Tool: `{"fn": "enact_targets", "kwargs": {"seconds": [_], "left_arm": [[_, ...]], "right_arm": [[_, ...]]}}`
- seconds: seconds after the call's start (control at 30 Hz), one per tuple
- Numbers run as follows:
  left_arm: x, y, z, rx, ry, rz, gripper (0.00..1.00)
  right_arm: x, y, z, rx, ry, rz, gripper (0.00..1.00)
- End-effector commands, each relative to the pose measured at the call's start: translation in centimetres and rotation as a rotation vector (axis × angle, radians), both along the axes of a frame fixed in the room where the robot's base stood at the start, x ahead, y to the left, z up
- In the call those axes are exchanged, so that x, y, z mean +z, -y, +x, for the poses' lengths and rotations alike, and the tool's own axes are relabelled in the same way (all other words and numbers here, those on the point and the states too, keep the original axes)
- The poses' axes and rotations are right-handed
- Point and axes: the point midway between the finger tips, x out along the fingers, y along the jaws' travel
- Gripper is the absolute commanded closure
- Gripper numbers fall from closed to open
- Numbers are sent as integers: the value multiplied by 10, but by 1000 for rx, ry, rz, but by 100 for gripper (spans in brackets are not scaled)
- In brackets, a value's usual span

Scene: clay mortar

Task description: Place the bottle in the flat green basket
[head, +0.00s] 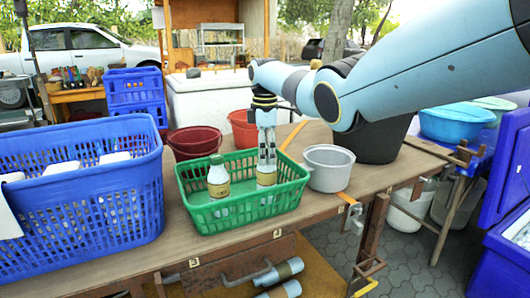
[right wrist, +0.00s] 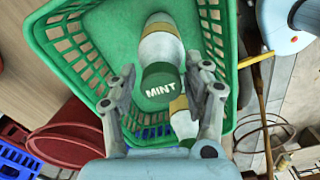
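The flat green basket (head: 218,217) sits on the wooden table. A white bottle with a green cap and pale label (head: 218,178) stands in its left part. A second bottle (head: 266,176) stands in its right part, under my right gripper (head: 266,160). In the right wrist view this bottle's green cap reads MINT (right wrist: 160,88). The fingers of my right gripper (right wrist: 160,75) are spread on both sides of the cap, with small gaps. The basket (right wrist: 85,45) surrounds both. My left gripper is out of view.
A large blue basket (head: 90,190) with white items stands left. A grey pot (head: 328,168) stands close right of the green basket. A maroon bucket (head: 195,142) and a red bucket (head: 243,128) are behind it. A black bucket (head: 372,145) is farther right.

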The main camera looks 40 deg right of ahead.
Motion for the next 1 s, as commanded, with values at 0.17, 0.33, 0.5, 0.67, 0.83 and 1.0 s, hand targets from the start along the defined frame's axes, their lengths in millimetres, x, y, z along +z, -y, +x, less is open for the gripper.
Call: {"fn": "enact_targets", "kwargs": {"seconds": [0.17, 0.33, 0.5, 0.67, 0.83, 1.0], "left_arm": [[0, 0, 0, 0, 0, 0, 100], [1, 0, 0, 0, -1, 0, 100], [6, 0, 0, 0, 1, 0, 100], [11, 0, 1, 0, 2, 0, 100], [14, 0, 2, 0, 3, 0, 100], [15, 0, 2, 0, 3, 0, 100]], "right_arm": [[0, 0, 0, 0, 0, 0, 38], [2, 0, 0, 0, 1, -1, 38], [22, 0, 1, 0, 4, -1, 38], [59, 1, 1, 0, 5, -1, 38], [94, 1, 1, 0, 4, 0, 38], [116, 0, 1, 0, 1, 0, 38]]}}
